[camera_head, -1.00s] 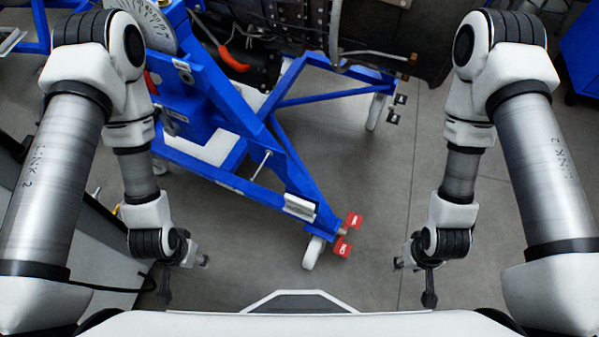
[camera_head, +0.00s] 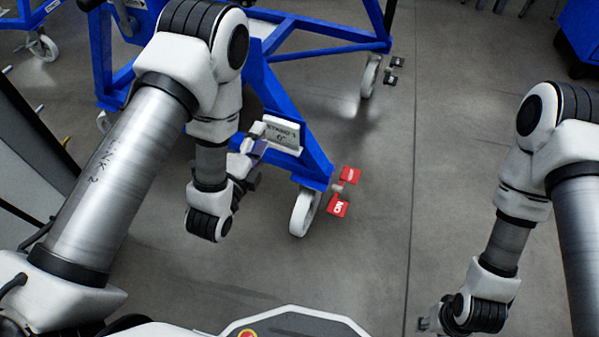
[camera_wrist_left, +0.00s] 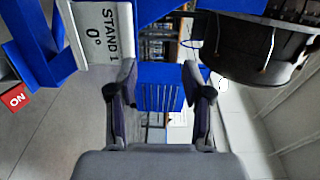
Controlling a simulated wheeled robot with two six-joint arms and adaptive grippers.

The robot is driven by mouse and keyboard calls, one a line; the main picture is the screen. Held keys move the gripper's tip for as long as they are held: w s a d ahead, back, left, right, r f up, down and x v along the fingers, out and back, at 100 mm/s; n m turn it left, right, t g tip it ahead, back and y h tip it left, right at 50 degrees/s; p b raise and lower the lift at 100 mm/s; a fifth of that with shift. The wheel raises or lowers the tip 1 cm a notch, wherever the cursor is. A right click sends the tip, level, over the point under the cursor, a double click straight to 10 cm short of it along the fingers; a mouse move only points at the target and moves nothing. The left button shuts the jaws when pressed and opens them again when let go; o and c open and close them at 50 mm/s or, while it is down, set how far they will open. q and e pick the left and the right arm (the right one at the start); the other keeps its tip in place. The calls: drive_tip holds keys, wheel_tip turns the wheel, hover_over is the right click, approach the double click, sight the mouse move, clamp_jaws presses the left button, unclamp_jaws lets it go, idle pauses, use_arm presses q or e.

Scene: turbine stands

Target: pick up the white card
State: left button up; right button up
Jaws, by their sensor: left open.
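A white card-like plate lettered "STAND 1 0°" (camera_head: 282,133) is at the lower end of the blue stand. It also shows at the upper left of the left wrist view (camera_wrist_left: 103,30). My left gripper (camera_head: 250,160) is just left of the plate in the head view. In the left wrist view its jaws (camera_wrist_left: 161,82) are open, with nothing held; the plate is beside one finger, outside the gap. I cannot tell if they touch. A small white patch (camera_wrist_left: 177,118) shows far off between the fingers. My right gripper (camera_head: 428,323) is low at the right, its jaws unclear.
The blue stand (camera_head: 313,160) has a white caster (camera_head: 304,212) and red pedals (camera_head: 338,207) close to my left gripper. A dark rounded part (camera_wrist_left: 250,45) fills the upper right of the wrist view. Open grey floor (camera_head: 440,130) lies between the stand and my right arm.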

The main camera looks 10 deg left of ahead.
use_arm(q)
drive_tip(key=b, duration=0.3)
approach(278, 125)
drive_tip(key=w+b, duration=0.1)
drive_tip(key=w, duration=0.1)
drive_tip(key=w+b, duration=0.1)
drive_tip(key=w, duration=0.2)
drive_tip(key=w+d+b, duration=0.1)
drive_tip(key=w, duration=0.1)
drive_tip(key=shift+w+f, duration=0.3)
drive_tip(key=shift+w, duration=0.05)
drive_tip(key=shift+w+r, duration=0.1)
drive_tip(key=shift+w, duration=0.05)
clamp_jaws()
use_arm(e)
wheel_tip(278, 125, down, 10)
drive_tip(key=shift+r, duration=0.15)
